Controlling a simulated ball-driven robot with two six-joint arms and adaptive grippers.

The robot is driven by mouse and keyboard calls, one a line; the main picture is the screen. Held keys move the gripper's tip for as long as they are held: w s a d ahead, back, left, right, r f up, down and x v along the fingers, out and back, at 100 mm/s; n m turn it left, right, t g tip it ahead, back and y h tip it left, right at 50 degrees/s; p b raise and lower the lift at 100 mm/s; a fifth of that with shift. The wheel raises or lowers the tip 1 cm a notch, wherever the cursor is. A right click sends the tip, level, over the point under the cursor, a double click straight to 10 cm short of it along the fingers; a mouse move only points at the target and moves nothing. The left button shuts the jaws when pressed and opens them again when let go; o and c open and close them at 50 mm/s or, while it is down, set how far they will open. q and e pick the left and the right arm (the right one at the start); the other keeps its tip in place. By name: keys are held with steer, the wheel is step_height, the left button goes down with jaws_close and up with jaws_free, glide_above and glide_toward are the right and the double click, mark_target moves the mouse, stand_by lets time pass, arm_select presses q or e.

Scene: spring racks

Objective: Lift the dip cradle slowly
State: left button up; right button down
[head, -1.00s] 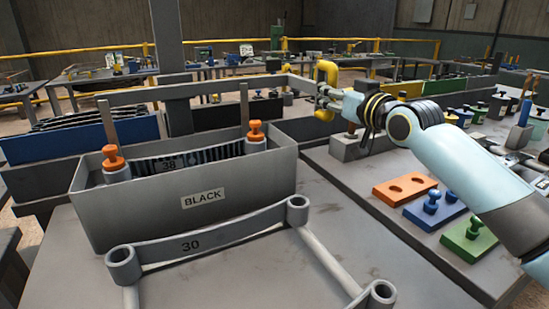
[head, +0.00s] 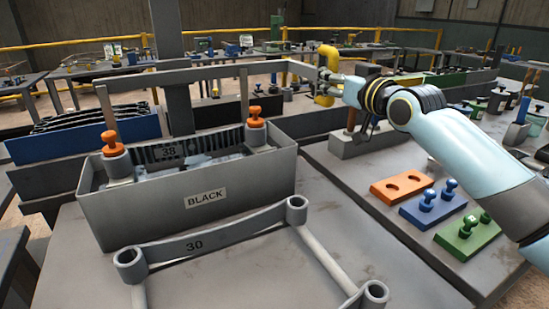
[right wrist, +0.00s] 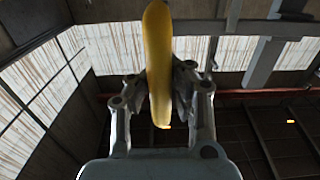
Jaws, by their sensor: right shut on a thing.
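The dip cradle is a grey overhead bar (head: 215,76) with two hanging posts, orange knobs (head: 112,143) and a rack marked 38 (head: 172,151). The rack sits low inside the grey tank labelled BLACK (head: 205,212), its upper part showing above the front wall; its lower part is hidden. A yellow handle (head: 325,99) is at the bar's right end. My right gripper (head: 327,78) is shut on this handle. In the right wrist view the yellow handle (right wrist: 158,60) stands between the fingers. My left gripper is not in view.
A grey frame marked 30 (head: 215,233) stands in front of the tank. On the right bench are an orange block with two holes (head: 401,187), a blue block with pegs (head: 433,209) and a green block (head: 467,237). A grey upright column (head: 172,60) rises behind the bar.

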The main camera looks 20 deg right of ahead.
mark_target(337, 59)
steer(key=shift+w+r+p, duration=0.1)
steer(key=shift+r+p, duration=1.6)
steer(key=shift+r, duration=0.6)
steer(key=c, duration=1.7)
jaws_free()
steer(key=shift+c, duration=0.2)
steer(key=o, duration=0.5)
steer(key=shift+s+d+r, duration=0.1)
steer(key=shift+s+d, duration=0.1)
steer(key=shift+s, duration=0.45)
steer(key=shift+c, duration=0.2)
steer(key=shift+o, duration=1)
steer(key=shift+w, duration=0.1)
steer(key=shift+o, duration=0.7)
steer(key=shift+w+a+f, duration=0.1)
steer(key=shift+w+f, duration=0.05)
steer(key=shift+f, duration=0.1)
